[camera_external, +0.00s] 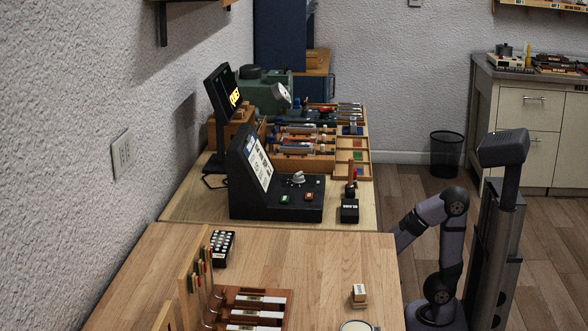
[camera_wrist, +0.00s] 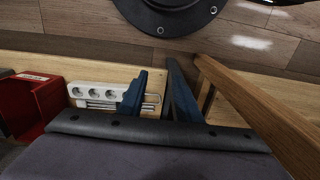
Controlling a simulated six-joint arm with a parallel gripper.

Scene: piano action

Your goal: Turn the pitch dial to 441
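In the external view, a black console (camera_external: 258,190) with a slanted, lit display (camera_external: 259,163) stands on the far bench. A grey knob (camera_external: 297,178), which looks like the pitch dial, sits on its top, above a green and a red button. The display's digits are too small to read. My gripper (camera_wrist: 156,68) shows in the wrist view as two dark blue fingers with a narrow gap between them. It is open and holds nothing.
In the external view, a small black box (camera_external: 349,211) stands right of the console. The near wooden table (camera_external: 330,250) has bare room.

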